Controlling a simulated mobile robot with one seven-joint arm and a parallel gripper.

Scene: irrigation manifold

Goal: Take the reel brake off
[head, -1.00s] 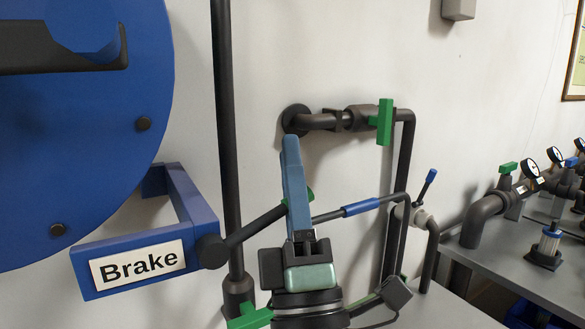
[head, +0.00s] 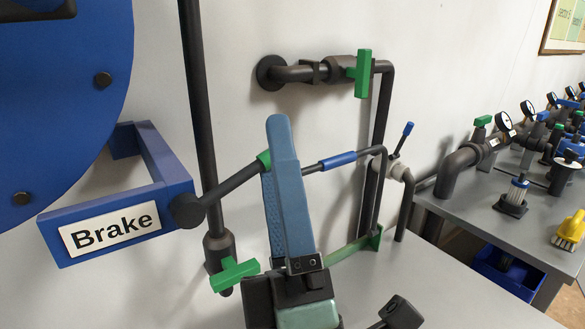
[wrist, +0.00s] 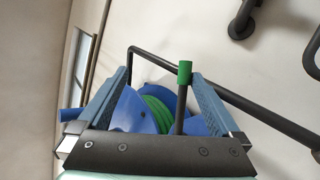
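The brake lever (head: 232,186) is a dark rod rising to the right from a round pivot beside the blue bracket labelled "Brake" (head: 115,232). Its green end (head: 265,159) is partly hidden behind my gripper (head: 279,124) in the head view. In the wrist view the lever's green end (wrist: 185,72) shows between the two blue fingers of my gripper (wrist: 161,77), nearer the right one. The fingers are well apart; I cannot tell whether either touches the lever. The blue reel (head: 55,90) is at upper left, and its green hose (wrist: 157,112) shows in the wrist view.
A dark vertical pipe (head: 198,100) with a green valve handle (head: 235,275) stands beside the lever. Wall pipework with another green handle (head: 362,73) and a blue-sleeved rod (head: 337,161) lies to the right. A grey bench (head: 480,205) with gauges is farther right.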

